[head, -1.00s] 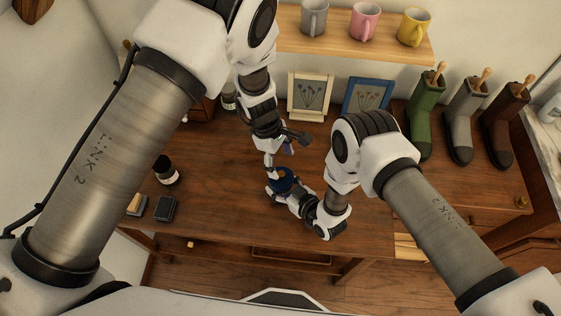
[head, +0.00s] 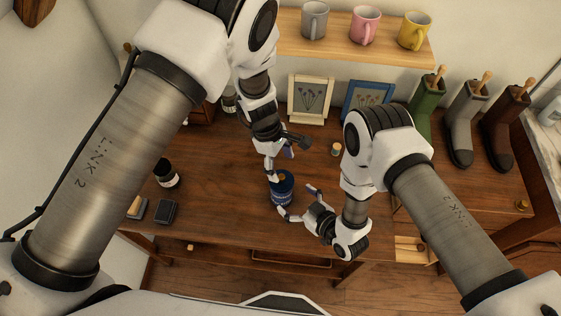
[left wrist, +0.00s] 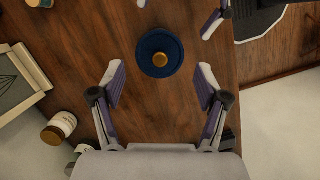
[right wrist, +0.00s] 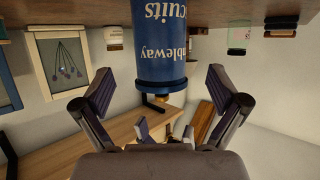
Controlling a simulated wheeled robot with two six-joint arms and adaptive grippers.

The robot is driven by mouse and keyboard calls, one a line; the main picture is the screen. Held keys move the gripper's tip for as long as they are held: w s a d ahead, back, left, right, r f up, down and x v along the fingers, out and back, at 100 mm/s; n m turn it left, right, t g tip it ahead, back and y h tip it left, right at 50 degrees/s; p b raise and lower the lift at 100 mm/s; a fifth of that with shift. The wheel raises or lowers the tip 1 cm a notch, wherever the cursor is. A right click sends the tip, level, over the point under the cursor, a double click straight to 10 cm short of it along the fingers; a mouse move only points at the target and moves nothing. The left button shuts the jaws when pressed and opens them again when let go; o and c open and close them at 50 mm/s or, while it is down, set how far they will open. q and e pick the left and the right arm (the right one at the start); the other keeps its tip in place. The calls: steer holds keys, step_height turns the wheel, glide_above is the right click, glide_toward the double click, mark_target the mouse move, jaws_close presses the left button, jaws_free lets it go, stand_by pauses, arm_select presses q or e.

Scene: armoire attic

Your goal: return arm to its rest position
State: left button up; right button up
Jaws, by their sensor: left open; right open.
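A blue biscuit tin (head: 283,190) with a gold knob stands upright on the wooden table. Its lid (left wrist: 150,62) shows from above in the left wrist view. The lettered side (right wrist: 160,50) shows upside down in the right wrist view. My right gripper (head: 300,203) is open and empty, to the right of the tin, with its fingers pointing towards it. My left gripper (head: 280,163) is open just above and behind the tin, fingers pointing down. In the left wrist view, the tin lies beyond the open fingers, not between the tips.
A small jar (head: 336,149) stands behind the right gripper. Picture frames (head: 310,98) and boots (head: 466,125) line the back. A dark jar (head: 166,173) is at left. Mugs (head: 365,24) stand on a shelf.

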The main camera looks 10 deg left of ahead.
steer(key=v, duration=0.5)
steer(key=shift+d, duration=0.1)
